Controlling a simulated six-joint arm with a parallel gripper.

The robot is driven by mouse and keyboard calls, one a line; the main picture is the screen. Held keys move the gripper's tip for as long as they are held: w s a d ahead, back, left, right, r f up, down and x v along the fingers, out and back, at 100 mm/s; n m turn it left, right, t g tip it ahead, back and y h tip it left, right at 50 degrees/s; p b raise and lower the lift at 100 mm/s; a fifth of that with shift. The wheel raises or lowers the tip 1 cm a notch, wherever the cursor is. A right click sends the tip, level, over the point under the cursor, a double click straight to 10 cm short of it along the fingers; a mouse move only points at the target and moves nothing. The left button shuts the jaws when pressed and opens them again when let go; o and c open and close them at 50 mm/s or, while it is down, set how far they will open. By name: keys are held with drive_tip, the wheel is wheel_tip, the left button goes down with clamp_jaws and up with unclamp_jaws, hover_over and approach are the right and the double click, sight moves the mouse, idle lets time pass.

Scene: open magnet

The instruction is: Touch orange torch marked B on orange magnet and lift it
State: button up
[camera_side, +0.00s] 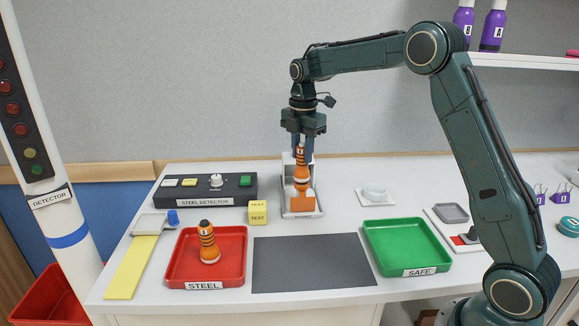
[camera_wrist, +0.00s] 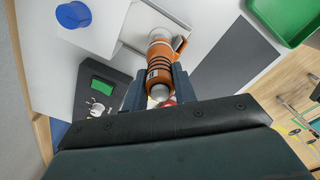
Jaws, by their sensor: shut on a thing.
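My gripper (camera_side: 303,148) is shut on an orange torch with dark bands (camera_side: 302,174), held upright. The torch's lower end meets the top of the orange magnet (camera_side: 301,201) in the side view; I see no clear gap between them. The magnet stands in a pale holder (camera_side: 286,212) at the back of the table. In the wrist view, the torch (camera_wrist: 160,62) lies between my two fingers (camera_wrist: 160,88), and a bit of orange shows beside its far end. I cannot read its letter. A second orange-and-black torch (camera_side: 207,240) stands in the red tray.
The red STEEL tray (camera_side: 178,268) is front left and the green SAFE tray (camera_side: 430,262) front right, with a dark mat (camera_side: 312,265) between them. The black STEEL DETECTOR box (camera_side: 170,196) and yellow TEST block (camera_side: 258,212) stand left of the magnet.

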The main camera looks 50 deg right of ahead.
drive_tip(key=shift+r, duration=1.1)
idle(1.3)
drive_tip(key=shift+r, duration=3)
drive_tip(key=shift+r, duration=0.1)
